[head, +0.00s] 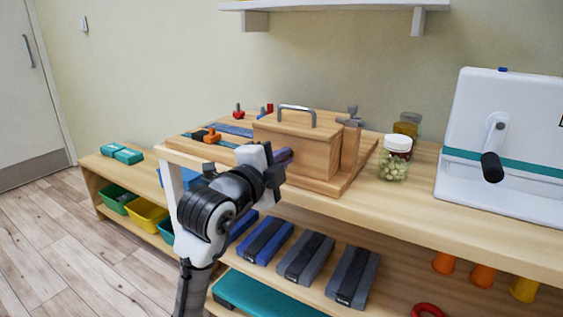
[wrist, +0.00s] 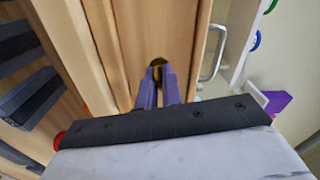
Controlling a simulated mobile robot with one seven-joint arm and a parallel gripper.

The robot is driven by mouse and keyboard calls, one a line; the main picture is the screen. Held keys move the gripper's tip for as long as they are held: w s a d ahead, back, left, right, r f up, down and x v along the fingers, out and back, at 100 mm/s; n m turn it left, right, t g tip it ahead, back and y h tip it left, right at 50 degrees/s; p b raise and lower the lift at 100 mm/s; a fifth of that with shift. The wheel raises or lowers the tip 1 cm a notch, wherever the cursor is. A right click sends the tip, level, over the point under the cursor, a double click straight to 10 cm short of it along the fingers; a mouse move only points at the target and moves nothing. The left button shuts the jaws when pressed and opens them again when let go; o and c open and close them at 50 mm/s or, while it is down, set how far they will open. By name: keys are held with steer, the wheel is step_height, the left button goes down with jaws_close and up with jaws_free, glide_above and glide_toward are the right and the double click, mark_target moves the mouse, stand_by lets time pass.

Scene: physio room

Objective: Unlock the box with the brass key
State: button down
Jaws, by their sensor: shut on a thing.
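The wooden box (head: 290,142) stands on a wooden board on the bench in the head view, with a metal handle on top. Its plain wooden front fills much of the wrist view (wrist: 180,30), with the handle at the right. My gripper (head: 286,155) is at the box's front, and its purple fingers (wrist: 158,88) point at the wood. They are shut on the brass key, of which only a small brass and dark bit (wrist: 157,66) shows between the tips, against the box front. I cannot tell how deep the key sits or whether it is turned.
A jar with a white lid (head: 394,160) stands right of the board (head: 340,190), and a white crank device (head: 500,140) is farther right. Small coloured fittings lie left of the box.

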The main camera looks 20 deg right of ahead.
stand_by(0.3)
steer(key=c, duration=1.6)
jaws_free()
steer(key=shift+s+a, duration=0.1)
steer(key=v, duration=1.3)
steer(key=shift+s+a, duration=0.2)
